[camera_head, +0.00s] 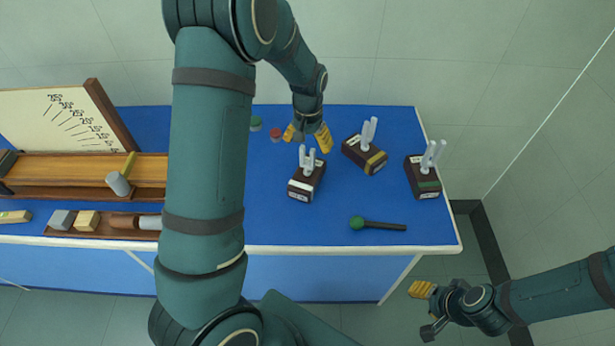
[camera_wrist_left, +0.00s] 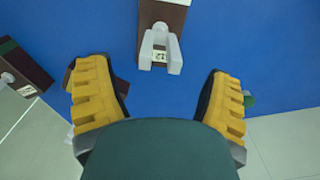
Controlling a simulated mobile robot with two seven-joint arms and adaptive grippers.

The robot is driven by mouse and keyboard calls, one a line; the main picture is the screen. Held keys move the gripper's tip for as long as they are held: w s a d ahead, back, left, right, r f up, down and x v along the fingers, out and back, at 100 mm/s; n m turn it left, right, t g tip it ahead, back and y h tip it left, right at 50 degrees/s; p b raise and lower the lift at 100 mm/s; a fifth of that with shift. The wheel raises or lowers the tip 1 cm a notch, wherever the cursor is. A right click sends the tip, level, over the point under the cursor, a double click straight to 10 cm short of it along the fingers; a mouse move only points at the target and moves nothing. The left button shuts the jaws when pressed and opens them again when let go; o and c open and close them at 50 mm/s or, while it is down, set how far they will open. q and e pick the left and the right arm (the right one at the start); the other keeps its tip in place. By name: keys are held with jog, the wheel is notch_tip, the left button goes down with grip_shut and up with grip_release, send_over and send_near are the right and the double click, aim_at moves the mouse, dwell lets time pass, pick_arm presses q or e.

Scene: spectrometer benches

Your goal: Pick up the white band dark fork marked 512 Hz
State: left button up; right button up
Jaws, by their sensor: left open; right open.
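The fork with the white band is a pair of pale prongs on a dark block (camera_head: 307,178), standing upright near the middle of the blue table. Its front label is too small to read. My left gripper (camera_head: 308,137) is open and empty, just behind and above this fork. In the left wrist view the fork's prongs (camera_wrist_left: 161,50) show at top centre, ahead of the gap between the open fingers (camera_wrist_left: 158,103), not between them. My right gripper (camera_head: 428,309) is open and empty, low at right, off the table's front edge.
A yellow-banded fork block (camera_head: 366,156) and a green-banded one (camera_head: 424,182) stand to the right. A green-headed mallet (camera_head: 370,224) lies in front. Red (camera_head: 276,134) and green (camera_head: 255,124) round pieces lie behind. A wooden board with a chart (camera_head: 62,122) stands left.

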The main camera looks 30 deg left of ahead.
aim_at(307, 164)
pick_arm(q)
jog(key=f, duration=0.4)
jog(key=shift+s+f, duration=0.2)
jog(key=shift+f, duration=0.2)
jog(key=c, duration=1.2)
grip_shut()
jog(key=shift+r, duration=0.15)
